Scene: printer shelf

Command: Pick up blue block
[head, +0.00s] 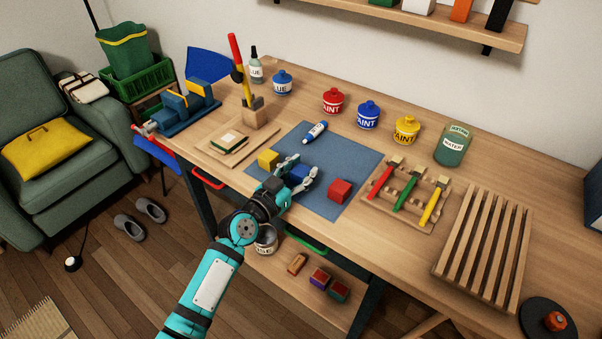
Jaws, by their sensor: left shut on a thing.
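The blue block (298,173) is on or just above the blue mat (345,155) on the workbench; I cannot tell whether it touches the mat. My left gripper (300,176) is shut on it, with fingers on either side hiding part of the block. A yellow block (268,158) sits left of the gripper on the mat. A red block (340,190) sits to its right. My right gripper is not in view.
A glue tube (315,132) lies on the mat behind the gripper. A wooden rack (405,192) with coloured brushes and a slatted wooden rack (485,245) stand to the right. Red (333,100), blue (368,115) and yellow (406,130) paint pots line the back.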

